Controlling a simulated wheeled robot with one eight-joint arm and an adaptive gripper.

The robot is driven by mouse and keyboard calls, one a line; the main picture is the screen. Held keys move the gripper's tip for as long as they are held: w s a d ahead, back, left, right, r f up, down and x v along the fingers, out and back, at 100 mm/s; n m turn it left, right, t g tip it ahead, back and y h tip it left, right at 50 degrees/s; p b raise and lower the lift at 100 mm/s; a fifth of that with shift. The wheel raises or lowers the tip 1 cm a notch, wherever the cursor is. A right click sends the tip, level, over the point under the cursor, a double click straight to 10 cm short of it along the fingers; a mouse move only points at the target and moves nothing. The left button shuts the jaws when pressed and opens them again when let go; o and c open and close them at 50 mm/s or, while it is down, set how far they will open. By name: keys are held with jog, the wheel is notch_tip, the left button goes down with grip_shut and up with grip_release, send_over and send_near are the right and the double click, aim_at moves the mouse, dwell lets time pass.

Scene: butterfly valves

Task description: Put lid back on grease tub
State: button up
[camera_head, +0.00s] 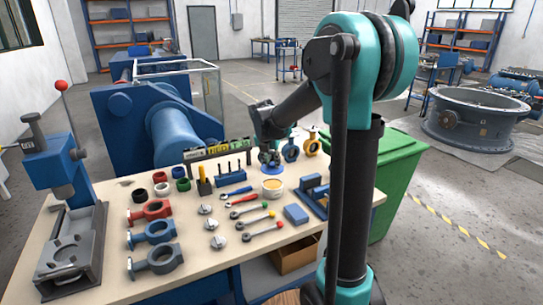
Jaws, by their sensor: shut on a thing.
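The grease tub (273,194) is a small white round tub on the workbench. It stands open, with yellowish grease showing inside. My gripper (269,157) is behind the tub from this view, pointing down low over the bench. It is shut on a flat blue round thing that looks like the lid (274,171). The lid is just behind the tub and apart from it sideways. I cannot tell whether the lid touches the bench. The fingertips are small and partly hidden.
A press (62,200) stands at the left bench end. A green bin (400,180) is at right.

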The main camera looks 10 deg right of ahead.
aim_at(271, 171)
jog(key=shift+f, duration=3.2)
jog(key=shift+f, duration=0.15)
jog(key=o, duration=0.9)
jog(key=shift+o, duration=0.5)
jog(key=o, duration=0.4)
jog(key=shift+r, duration=3.5)
